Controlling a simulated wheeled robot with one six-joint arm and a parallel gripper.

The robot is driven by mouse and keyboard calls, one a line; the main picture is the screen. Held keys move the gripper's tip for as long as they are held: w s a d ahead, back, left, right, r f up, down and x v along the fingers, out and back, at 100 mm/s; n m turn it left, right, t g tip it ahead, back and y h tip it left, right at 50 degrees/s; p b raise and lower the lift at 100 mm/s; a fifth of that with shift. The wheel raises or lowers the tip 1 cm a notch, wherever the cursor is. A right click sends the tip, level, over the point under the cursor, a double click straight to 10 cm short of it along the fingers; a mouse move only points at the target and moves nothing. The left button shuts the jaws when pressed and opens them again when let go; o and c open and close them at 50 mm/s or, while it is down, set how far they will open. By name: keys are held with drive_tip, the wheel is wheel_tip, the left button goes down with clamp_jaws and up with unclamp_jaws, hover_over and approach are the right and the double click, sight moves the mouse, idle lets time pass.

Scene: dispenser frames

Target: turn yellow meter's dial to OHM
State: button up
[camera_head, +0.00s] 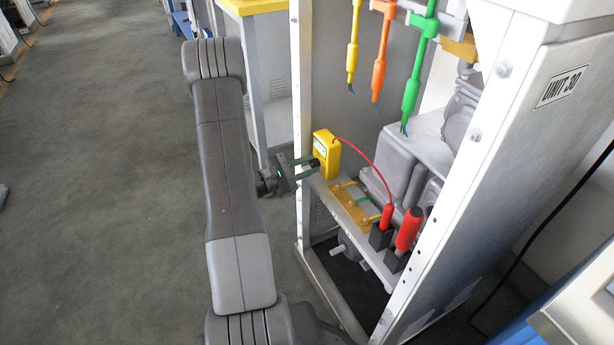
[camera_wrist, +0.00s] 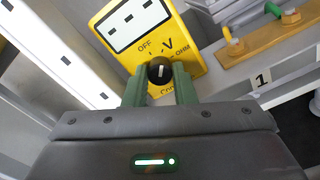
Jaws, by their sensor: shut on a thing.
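The yellow meter (camera_head: 326,150) stands upright on a shelf inside the frame in the head view. In the wrist view the meter (camera_wrist: 190,62) shows a white display with dark dashes and the labels OFF, V and OHM. A further label below is partly hidden. Its black dial (camera_wrist: 160,66) has a white mark that points roughly up the picture, towards the gap between OFF and V; OHM lies to the right. My gripper's green fingers (camera_wrist: 160,84) are shut on the dial, one on each side. The gripper (camera_head: 310,165) reaches the meter from the left in the head view.
A red lead (camera_head: 372,166) runs from the meter to a red probe (camera_head: 386,216) in a black holder, beside a red-handled tool (camera_head: 408,230). Yellow, orange and green cables (camera_head: 411,95) hang above. The white frame post (camera_head: 300,120) stands close beside my gripper. Open floor lies left.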

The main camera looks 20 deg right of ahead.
drive_tip(key=m+b, duration=0.2)
drive_tip(key=b, duration=0.2)
drive_tip(key=m+b, duration=0.3)
drive_tip(key=b, duration=0.1)
drive_tip(key=shift+f+m, duration=0.3)
drive_tip(key=shift+f, duration=0.1)
drive_tip(key=shift+r+m+b, duration=0.15)
drive_tip(key=shift+m+b, duration=0.75)
drive_tip(key=shift+m, duration=0.15)
drive_tip(key=shift+r+m+b, duration=0.15)
drive_tip(key=shift+m+b, duration=0.75)
drive_tip(key=shift+m, duration=0.15)
drive_tip(key=o, duration=1)
drive_tip(key=shift+r, duration=0.1)
drive_tip(key=shift+a, duration=0.2)
drive_tip(key=s+a+p, duration=0.2)
drive_tip(key=a+p, duration=0.1)
drive_tip(key=a, duration=1)
drive_tip(key=shift+a, duration=0.2)
drive_tip(key=shift+d, duration=0.15)
drive_tip(key=d+b, duration=0.1)
drive_tip(key=d, duration=0.3)
drive_tip(key=w+d+b, duration=0.1)
drive_tip(key=d, duration=0.4)
drive_tip(key=w+d+b, duration=0.1)
drive_tip(key=d, duration=0.3)
drive_tip(key=shift+d, duration=0.25)
